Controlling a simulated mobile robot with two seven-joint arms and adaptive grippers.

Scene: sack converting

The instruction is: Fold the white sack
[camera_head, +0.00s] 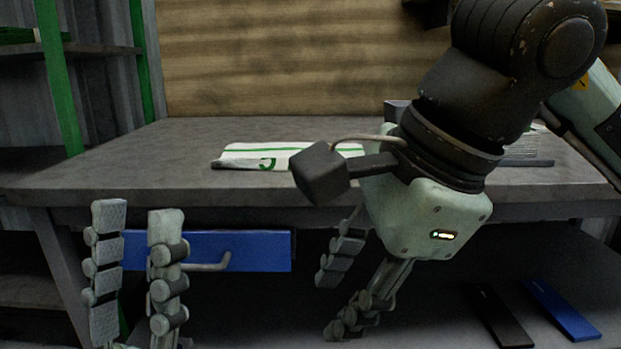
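The white sack (245,155) lies flat on the grey table, near its front edge. It has green stripes and a green mark, and my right arm hides its right part. My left gripper (137,214) is in front of the table at the lower left. Its two fingers point up, apart, with nothing between them. My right gripper (331,306) hangs in front of the table, below its top and right of the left gripper. Its fingers point down and left, apart and empty. Neither gripper touches the sack.
The grey table (110,165) has free room left of the sack. A blue drawer front (255,250) with a handle is under the tabletop. A grey stack (528,150) lies at the table's right. A black bar (497,315) and a blue bar (563,310) lie below.

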